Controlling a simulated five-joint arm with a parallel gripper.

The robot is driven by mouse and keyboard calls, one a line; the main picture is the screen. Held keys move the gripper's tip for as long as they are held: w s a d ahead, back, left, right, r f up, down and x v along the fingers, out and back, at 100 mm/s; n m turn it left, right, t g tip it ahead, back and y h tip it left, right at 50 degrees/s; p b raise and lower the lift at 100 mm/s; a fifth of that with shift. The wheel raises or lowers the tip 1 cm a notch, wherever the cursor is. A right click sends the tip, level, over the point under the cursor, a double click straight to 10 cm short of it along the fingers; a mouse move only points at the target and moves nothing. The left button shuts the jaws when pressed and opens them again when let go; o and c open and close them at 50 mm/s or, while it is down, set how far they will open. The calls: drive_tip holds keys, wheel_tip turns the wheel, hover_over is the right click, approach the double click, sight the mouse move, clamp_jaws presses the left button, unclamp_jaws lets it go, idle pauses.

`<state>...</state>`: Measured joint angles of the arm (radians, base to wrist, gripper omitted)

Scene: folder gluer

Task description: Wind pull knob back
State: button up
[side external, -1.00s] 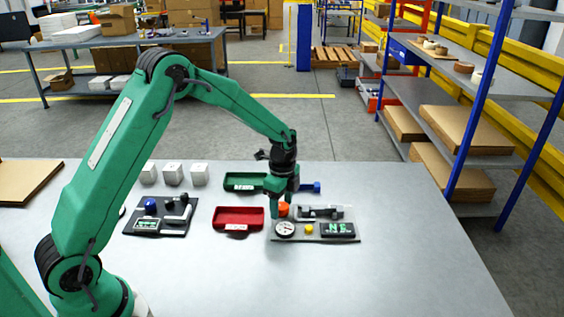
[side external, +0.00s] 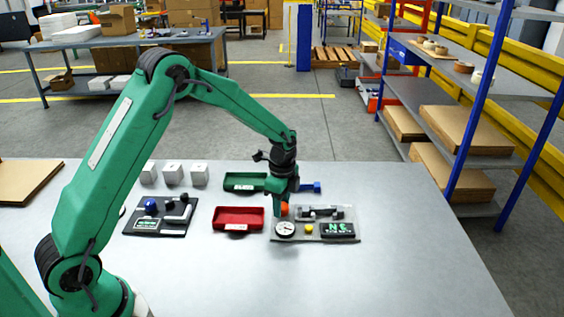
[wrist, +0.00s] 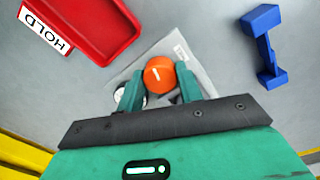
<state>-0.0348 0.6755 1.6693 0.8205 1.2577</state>
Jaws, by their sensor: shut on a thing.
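The pull knob is an orange round knob (wrist: 159,74) with a white mark on its top. In the wrist view it sits between the two green fingers of my gripper (wrist: 160,92), which is shut on it. In the side view my gripper (side external: 279,206) points down at the grey test fixture (side external: 350,238), and the orange knob (side external: 285,208) shows at its fingertips. In the wrist view my gripper partly hides the fixture.
A red tray (side external: 238,219) lies left of the fixture, and a green tray (side external: 244,181) lies behind it. A blue piece (wrist: 264,45) stands behind the fixture. A dark panel (side external: 159,217) and several white cubes (side external: 173,174) are further left. The table front is clear.

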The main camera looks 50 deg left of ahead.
drive_tip(key=n, duration=1)
drive_tip(key=shift+s+n, duration=0.1)
drive_tip(key=shift+n, duration=0.3)
drive_tip(key=n, duration=0.5)
drive_tip(key=shift+n, duration=0.3)
drive_tip(key=n, duration=0.4)
drive_tip(key=shift+n, duration=0.4)
drive_tip(key=o, duration=1)
